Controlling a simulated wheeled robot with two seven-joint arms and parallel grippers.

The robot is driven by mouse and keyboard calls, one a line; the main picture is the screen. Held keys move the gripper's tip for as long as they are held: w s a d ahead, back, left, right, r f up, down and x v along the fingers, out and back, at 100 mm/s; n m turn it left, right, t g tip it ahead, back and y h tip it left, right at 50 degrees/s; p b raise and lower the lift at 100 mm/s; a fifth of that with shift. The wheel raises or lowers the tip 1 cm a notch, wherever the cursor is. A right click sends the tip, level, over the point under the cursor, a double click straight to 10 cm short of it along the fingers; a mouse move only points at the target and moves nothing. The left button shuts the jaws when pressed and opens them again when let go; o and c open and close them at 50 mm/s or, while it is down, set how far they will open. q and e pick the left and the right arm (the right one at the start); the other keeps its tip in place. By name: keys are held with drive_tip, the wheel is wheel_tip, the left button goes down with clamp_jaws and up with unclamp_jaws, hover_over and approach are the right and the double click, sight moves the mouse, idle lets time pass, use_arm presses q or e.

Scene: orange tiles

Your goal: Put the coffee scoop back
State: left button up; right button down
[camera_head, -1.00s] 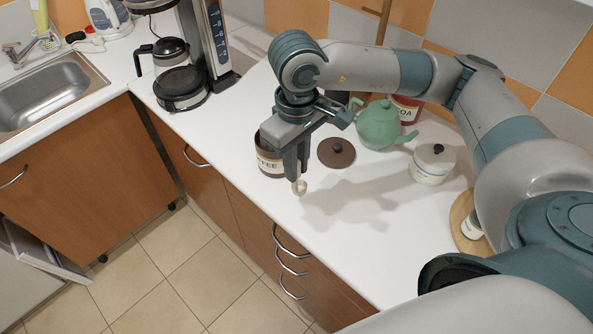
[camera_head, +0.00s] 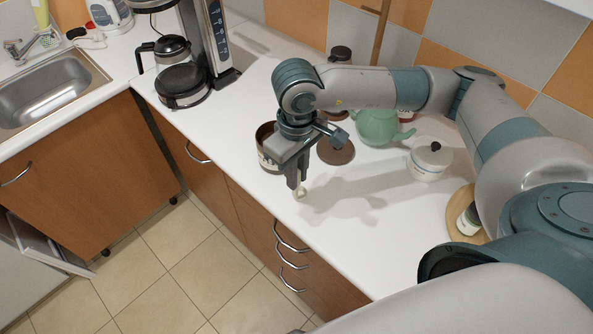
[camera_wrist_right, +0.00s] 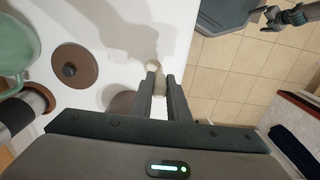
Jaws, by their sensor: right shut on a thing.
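My right gripper (camera_head: 297,183) is shut on the coffee scoop and points down over the counter near its front edge. The scoop's small pale bowl (camera_head: 301,191) shows just past the fingertips; it also shows in the right wrist view (camera_wrist_right: 152,66), beyond the fingers (camera_wrist_right: 161,84). The handle is mostly hidden between the fingers. The brown coffee canister (camera_head: 265,147) with a pale label stands open, behind and left of the gripper, partly hidden by it. Its brown round lid (camera_head: 336,153) with a dark knob lies flat on the counter. My left gripper (camera_wrist_right: 273,18) shows small and open over the floor.
A green teapot (camera_head: 378,127) and a white lidded pot (camera_head: 430,160) stand to the right. A round wooden board (camera_head: 460,216) lies farther right. A coffee maker (camera_head: 185,75) stands back left. The counter's front edge is close to the scoop.

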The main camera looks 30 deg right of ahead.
drive_tip(key=shift+f+b, duration=0.2)
drive_tip(key=shift+b, duration=0.1)
drive_tip(key=c, duration=1.7)
unclamp_jaws()
drive_tip(key=shift+r, duration=0.1)
drive_tip(key=shift+r+p, duration=0.15)
drive_tip(key=shift+p, duration=0.15)
drive_tip(key=shift+r, duration=0.1)
wheel_tip(320, 180, up, 10)
drive_tip(key=b, duration=0.4)
drive_tip(key=shift+b, duration=0.3)
drive_tip(key=shift+r, duration=0.85)
